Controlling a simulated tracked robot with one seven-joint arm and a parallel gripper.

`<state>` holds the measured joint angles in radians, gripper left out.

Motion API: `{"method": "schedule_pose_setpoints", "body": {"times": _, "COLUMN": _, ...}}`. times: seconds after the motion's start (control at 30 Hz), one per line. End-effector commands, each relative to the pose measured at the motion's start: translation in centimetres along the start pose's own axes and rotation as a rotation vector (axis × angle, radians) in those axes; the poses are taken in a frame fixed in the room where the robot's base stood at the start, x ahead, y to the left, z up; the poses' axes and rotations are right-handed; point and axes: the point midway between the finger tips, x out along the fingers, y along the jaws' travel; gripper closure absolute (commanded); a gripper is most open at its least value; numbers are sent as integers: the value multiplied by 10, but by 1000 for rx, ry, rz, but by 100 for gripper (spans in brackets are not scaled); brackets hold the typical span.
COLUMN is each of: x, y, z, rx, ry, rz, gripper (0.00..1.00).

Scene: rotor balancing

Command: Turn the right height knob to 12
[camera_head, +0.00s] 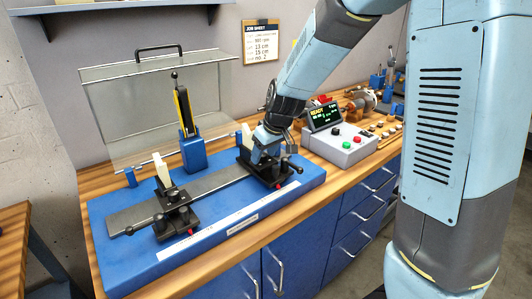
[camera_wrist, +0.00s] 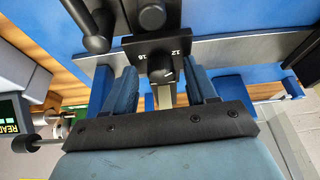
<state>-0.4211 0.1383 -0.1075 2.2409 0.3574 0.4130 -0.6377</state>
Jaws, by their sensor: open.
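The right height knob (camera_wrist: 160,70) is a small dark round knob on a black block of the right support. The numbers 18 and 12 are printed beside it, and a pale mark shows on its face near its right side; the exact setting is not clear. My gripper (camera_wrist: 161,75) is open, with one blue finger on each side of the knob; contact is not visible. In the head view my gripper (camera_head: 264,148) is at the right support (camera_head: 277,176), hiding its upper part and the knob.
The blue balancing base (camera_head: 240,217) carries a grey rail and a left support (camera_head: 172,217). A clear cover (camera_head: 110,110) and a post in a blue block (camera_head: 193,152) stand behind. A control box (camera_head: 340,148) reading READY is at the right.

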Motion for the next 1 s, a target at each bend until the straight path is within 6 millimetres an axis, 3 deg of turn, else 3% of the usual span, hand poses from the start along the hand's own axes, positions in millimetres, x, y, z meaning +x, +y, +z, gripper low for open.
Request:
{"method": "schedule_pose_setpoints", "body": {"times": 0.27, "x": 1, "y": 0, "z": 0, "rx": 0, "ry": 0, "rz": 0, "gripper": 43}}
{"method": "schedule_pose_setpoints", "body": {"times": 0.83, "x": 1, "y": 0, "z": 0, "rx": 0, "ry": 0, "rz": 1, "gripper": 98}}
{"method": "schedule_pose_setpoints", "body": {"times": 1.0, "x": 1, "y": 0, "z": 0, "rx": 11, "ry": 0, "rz": 6, "gripper": 99}}
